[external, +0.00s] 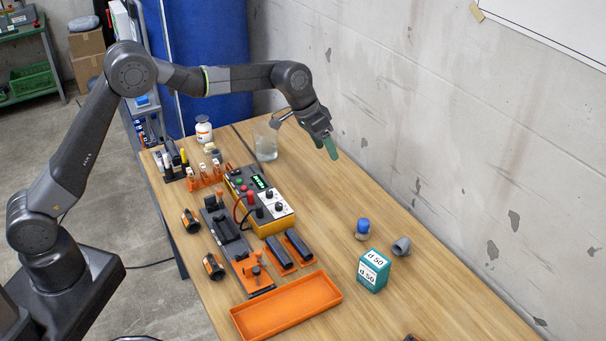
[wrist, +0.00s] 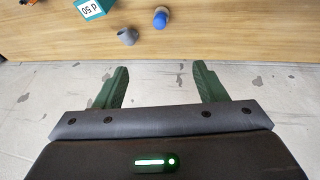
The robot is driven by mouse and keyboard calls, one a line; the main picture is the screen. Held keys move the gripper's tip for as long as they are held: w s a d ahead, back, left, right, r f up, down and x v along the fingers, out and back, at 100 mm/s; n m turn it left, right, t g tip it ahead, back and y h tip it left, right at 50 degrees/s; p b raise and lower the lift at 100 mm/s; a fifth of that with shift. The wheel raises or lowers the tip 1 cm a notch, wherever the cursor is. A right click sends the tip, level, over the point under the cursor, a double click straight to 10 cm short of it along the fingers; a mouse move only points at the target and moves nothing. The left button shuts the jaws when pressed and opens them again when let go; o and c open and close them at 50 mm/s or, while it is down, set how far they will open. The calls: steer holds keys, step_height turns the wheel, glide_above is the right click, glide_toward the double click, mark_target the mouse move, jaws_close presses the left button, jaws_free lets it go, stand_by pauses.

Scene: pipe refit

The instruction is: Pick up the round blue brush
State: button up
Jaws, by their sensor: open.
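The round blue brush (external: 362,228) stands on the wooden table near the wall, with a blue rounded top and a pale lower part. It also shows in the wrist view (wrist: 160,18), at the top middle, beyond the fingertips. My gripper (external: 329,146) is above the table's wall side, well apart from the brush and farther back along the table. In the wrist view my gripper (wrist: 161,72) has its two green fingers wide apart with nothing between them.
A grey pipe fitting (external: 401,246) and a teal box marked "d 50" (external: 372,272) stand close to the brush. An orange tray (external: 286,306) lies at the front. A yellow meter (external: 260,203) and a glass beaker (external: 266,142) stand farther back. The wall (external: 460,150) borders the table.

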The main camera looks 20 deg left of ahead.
steer(key=shift+c, duration=0.2)
steer(key=t+h+b, duration=0.4)
steer(key=h+b, duration=0.2)
steer(key=b, duration=0.8)
glide_above(361, 222)
steer(key=s, duration=0.3)
step_height(361, 222, down, 14)
steer(key=f+t+b, duration=0.1)
steer(key=f+b, duration=0.1)
steer(key=f, duration=0.2)
steer(key=w+f+t+b, duration=0.1)
steer(key=f+t+b, duration=0.1)
steer(key=f, duration=0.3)
steer(key=w+a+f+t+y+b, duration=0.1)
steer(key=f+b, duration=0.2)
steer(key=f, duration=0.2)
steer(key=shift+n+t+b, duration=0.3)
steer(key=shift+n+b, duration=0.05)
steer(key=shift+n, duration=0.05)
steer(key=shift+w+d+p, duration=0.55)
steer(key=shift+w+d, duration=0.25)
steer(key=shift+w+d+f, duration=0.15)
steer(key=shift+w+d, duration=0.1)
steer(key=c, duration=1.1)
